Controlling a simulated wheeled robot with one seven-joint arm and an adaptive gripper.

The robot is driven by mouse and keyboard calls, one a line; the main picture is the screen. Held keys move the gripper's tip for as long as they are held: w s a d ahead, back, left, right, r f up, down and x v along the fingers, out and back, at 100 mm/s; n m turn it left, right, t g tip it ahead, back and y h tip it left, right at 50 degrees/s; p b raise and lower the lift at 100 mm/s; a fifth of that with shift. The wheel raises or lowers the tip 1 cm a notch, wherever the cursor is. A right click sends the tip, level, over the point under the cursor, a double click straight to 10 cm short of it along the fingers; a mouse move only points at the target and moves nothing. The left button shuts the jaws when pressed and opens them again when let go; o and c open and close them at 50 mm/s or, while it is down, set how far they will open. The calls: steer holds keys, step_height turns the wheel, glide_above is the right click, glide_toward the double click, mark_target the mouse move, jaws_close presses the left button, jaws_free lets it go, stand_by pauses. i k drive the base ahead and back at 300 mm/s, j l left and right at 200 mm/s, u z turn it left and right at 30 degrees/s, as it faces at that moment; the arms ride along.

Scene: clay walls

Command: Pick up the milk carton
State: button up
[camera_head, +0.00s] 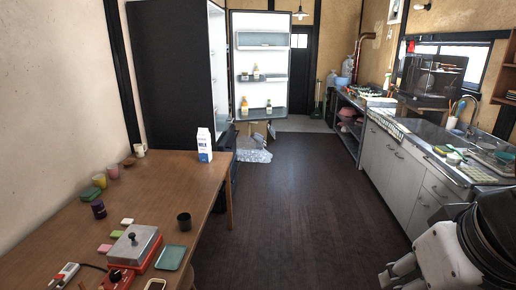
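A white milk carton (205,146) with a blue lower part and the word MILK stands upright on the wooden table (165,195), close to its far right corner. Part of my arm shows at the lower right of the head view. Pale finger-like parts of my gripper (400,272) show at the bottom edge, far from the carton and across the floor from the table. I cannot tell whether they are open or shut.
The table also holds cups, a red appliance (130,262) and a dark cup (184,221). An open fridge (262,65) stands behind it. A kitchen counter (420,165) runs along the right. The dark floor (300,200) between is clear.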

mark_target(204, 140)
steer(key=i+z, duration=0.1)
steer(key=i, duration=1.8)
steer(key=i+u, duration=0.2)
steer(key=i, duration=0.25)
steer(key=i+l+u, duration=0.2)
steer(key=i, duration=0.2)
steer(key=i+l+u, duration=0.2)
steer(key=i, duration=0.2)
steer(key=i+l+u, duration=0.15)
steer(key=i, duration=0.3)
steer(key=i+l+u, duration=0.3)
steer(key=u, duration=0.2)
steer(key=i, duration=0.1)
